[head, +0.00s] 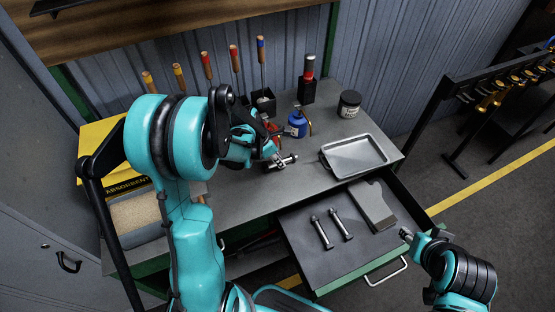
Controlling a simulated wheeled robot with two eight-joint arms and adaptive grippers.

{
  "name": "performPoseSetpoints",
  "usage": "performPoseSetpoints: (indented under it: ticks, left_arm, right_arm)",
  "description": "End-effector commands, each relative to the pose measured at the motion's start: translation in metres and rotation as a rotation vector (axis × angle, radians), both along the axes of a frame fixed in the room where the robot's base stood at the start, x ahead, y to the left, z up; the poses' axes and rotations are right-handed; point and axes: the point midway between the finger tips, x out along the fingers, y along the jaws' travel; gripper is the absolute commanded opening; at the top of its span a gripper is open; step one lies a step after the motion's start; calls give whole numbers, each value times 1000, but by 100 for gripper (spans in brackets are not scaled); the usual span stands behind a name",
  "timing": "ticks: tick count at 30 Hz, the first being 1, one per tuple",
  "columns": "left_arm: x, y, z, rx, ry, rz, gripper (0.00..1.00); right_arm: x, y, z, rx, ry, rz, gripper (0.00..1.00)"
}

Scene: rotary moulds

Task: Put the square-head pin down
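My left gripper (277,160) reaches over the worktop, its fingers partly hidden by my own wrist. A short silver pin (289,160) lies crosswise at its fingertips and looks held between them, at or just above the worktop. The shape of its head is too small to make out. Two longer silver pins (321,233) and (341,224) lie side by side in the open drawer. My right gripper (407,235) is at the drawer's right side, small and partly hidden, and I cannot tell its opening.
An empty metal tray (353,157) is on the worktop (240,205) at the right. A blue oil can (297,124), a dark jar (349,104) and upright screwdrivers stand behind. A grey flat block (372,205) lies in the drawer (300,258). Yellow absorbent box (100,137) at left.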

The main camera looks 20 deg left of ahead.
Motion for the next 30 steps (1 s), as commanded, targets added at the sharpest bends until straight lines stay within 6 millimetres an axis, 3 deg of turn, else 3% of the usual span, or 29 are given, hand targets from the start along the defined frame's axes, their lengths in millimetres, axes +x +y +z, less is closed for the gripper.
performPoseSetpoints:
  ticks: [1, 3, 14, 30]
  left_arm:
    - [0, 1, -1, 0, 0, 1, 24]
    - [0, 1, -1, 0, 0, 1, 37]
    - [0, 0, 4, 0, 0, 1, 37]
    - [-30, 27, 99, -1, 1, 2, 37]
  right_arm:
    - [0, 0, -1, 0, 0, 0, 40]
    - [0, 0, -1, 0, 0, 0, 40]
    - [0, 0, 3, 0, 0, 0, 40]
    - [0, 0, 32, 0, 0, 0, 40]
